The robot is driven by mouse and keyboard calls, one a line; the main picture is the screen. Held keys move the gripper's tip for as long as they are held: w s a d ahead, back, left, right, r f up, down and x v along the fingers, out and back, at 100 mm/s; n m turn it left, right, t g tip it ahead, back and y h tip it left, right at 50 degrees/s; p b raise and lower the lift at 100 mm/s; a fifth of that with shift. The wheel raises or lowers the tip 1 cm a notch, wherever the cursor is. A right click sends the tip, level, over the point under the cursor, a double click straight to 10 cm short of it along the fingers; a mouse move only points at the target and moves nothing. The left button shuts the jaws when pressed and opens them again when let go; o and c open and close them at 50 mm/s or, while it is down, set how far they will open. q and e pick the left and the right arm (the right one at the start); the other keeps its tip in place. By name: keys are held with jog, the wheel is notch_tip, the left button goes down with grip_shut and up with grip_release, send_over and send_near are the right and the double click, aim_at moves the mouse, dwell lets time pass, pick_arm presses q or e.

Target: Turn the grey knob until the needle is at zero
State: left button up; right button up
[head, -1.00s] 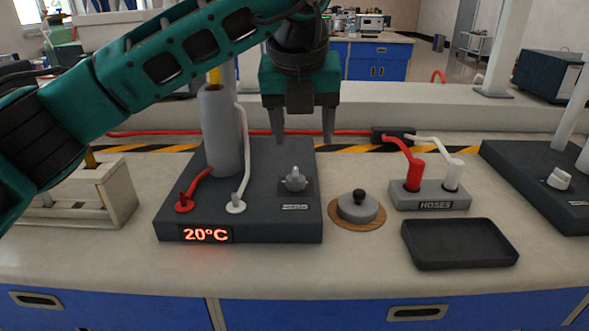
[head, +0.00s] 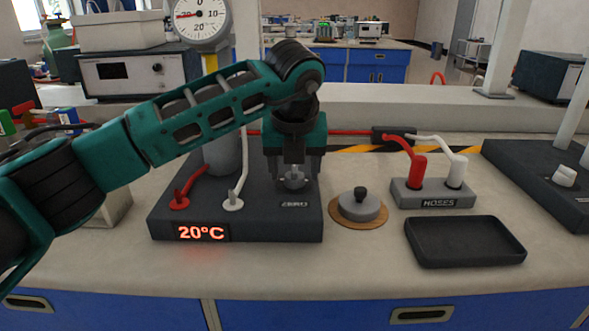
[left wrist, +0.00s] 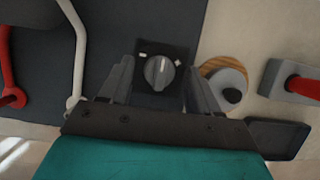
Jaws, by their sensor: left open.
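The grey knob (head: 293,180) stands on the dark base unit (head: 250,222). In the left wrist view the knob (left wrist: 158,71) has a light pointer line facing the top, with small white marks on either side. My left gripper (head: 295,183) is open and lowered over it, with a finger on each side. In the left wrist view the fingers (left wrist: 159,75) look apart from the knob. The round white gauge (head: 199,17) is at the top left; its red needle points left, away from the 0 at the top. My right gripper is not in view.
A lit 20°C display (head: 201,232) is on the base's front. To the right are a black-handled lid (head: 362,208) on a wooden disc, the hoses block (head: 433,200) and an empty black tray (head: 466,243). Red and white hoses rise left of the knob.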

pick_arm(q)
jog(key=c, duration=1)
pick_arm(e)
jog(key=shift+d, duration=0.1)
pick_arm(q)
jog(key=shift+m, duration=0.3)
jog(key=m+h, duration=0.1)
jog(key=m, duration=0.1)
jog(key=shift+a+m, duration=0.15)
jog(key=shift+m, duration=0.15)
jog(key=m+h+p, duration=0.1)
jog(key=m, duration=0.1)
jog(key=shift+w+m, duration=0.1)
jog(key=shift+m, duration=0.2)
jog(key=m+p, duration=0.1)
jog(key=m, duration=0.1)
jog(key=m+g+h+p, duration=0.1)
jog(key=m, duration=0.1)
jog(key=shift+a+h, duration=0.1)
jog(key=shift+h, duration=0.2)
jog(key=shift+m+g, duration=0.3)
jog(key=shift+m, duration=0.1)
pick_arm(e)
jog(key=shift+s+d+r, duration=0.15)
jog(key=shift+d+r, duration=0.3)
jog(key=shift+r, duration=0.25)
pick_arm(q)
jog(key=shift+w, duration=0.1)
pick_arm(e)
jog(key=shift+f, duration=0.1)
